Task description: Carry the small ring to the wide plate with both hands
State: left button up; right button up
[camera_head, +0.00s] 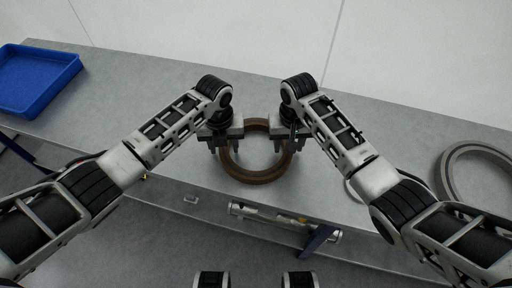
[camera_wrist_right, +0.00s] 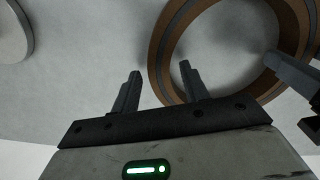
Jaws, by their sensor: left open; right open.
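The small ring (camera_head: 257,178) is brown and lies flat on the grey bench in the middle of the head view. In the right wrist view, the ring (camera_wrist_right: 165,50) shows a dark groove along its band. My left gripper (camera_head: 222,146) is open at the ring's left side. My right gripper (camera_head: 287,146) is open at its right side. In the right wrist view, the ring's band passes between the fingers of my right gripper (camera_wrist_right: 160,68); contact cannot be told. A pale round edge (camera_head: 354,191), perhaps the wide plate, is mostly hidden by my right arm.
A larger grey ring (camera_head: 447,178) lies at the bench's right end. A blue tray (camera_head: 40,80) stands at the far left. A pale wall rises behind the bench. The bench between the tray and my left arm is clear. A rail (camera_head: 285,220) runs below the front edge.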

pick_arm(q)
jog(key=shift+f, duration=0.25)
pick_arm(e)
jog(key=shift+f, duration=0.25)
pick_arm(q)
grip_shut()
pick_arm(e)
grip_shut()
pick_arm(q)
jog(key=shift+r, duration=0.2)
pick_arm(e)
jog(key=shift+r, duration=0.15)
